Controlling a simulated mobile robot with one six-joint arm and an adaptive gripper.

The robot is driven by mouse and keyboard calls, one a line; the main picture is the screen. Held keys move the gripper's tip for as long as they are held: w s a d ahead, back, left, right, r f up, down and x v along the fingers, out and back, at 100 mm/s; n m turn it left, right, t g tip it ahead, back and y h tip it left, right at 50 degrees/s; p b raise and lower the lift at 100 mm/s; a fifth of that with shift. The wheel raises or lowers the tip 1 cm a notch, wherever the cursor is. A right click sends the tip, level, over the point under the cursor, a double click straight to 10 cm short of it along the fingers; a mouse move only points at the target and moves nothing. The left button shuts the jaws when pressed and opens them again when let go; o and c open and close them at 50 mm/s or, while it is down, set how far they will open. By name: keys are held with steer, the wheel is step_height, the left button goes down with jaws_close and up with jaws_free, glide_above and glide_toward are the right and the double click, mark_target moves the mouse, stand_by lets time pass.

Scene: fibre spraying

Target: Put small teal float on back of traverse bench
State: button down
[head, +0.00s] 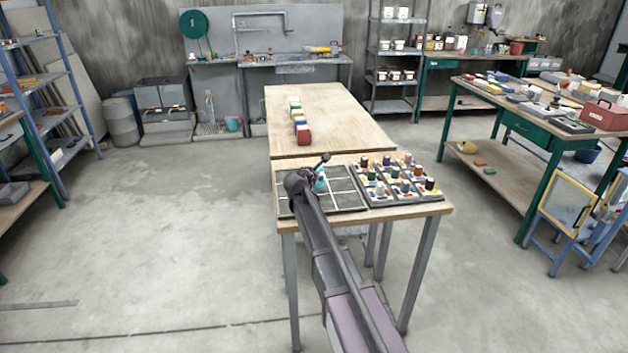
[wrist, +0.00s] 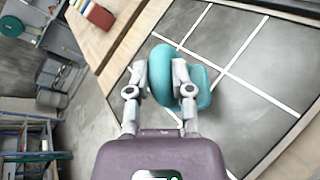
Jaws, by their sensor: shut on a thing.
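The small teal float (wrist: 190,85) is between the fingers of my gripper (wrist: 163,82), which is shut on it. In the head view the float (head: 320,181) shows partly behind my gripper (head: 318,172), over the dark tray with white grid lines (head: 350,200). I cannot tell whether the float touches the tray. The tray lies on the left part of the near wooden bench (head: 433,207). A longer wooden bench (head: 335,110) stands just behind it. I cannot tell which bench is the traverse bench.
A rack of several coloured pieces (head: 400,178) sits right of the grid tray. A row of coloured blocks (head: 298,120) stands on the left of the rear bench, whose right side is clear. A green-legged table (head: 505,110) stands at the right. Floor at left is open.

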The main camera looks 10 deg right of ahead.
steer(key=shift+w, duration=0.2)
steer(key=shift+w, duration=0.3)
steer(key=shift+w+f+b, duration=0.25)
steer(key=shift+f+b, duration=0.35)
steer(key=shift+f, duration=0.05)
steer(key=shift+f+b, duration=1.2)
steer(key=shift+b, duration=0.05)
steer(key=shift+f, duration=0.1)
steer(key=c, duration=0.5)
jaws_free()
steer(key=p+v, duration=0.3)
steer(key=v, duration=0.9)
steer(key=shift+p, duration=0.4)
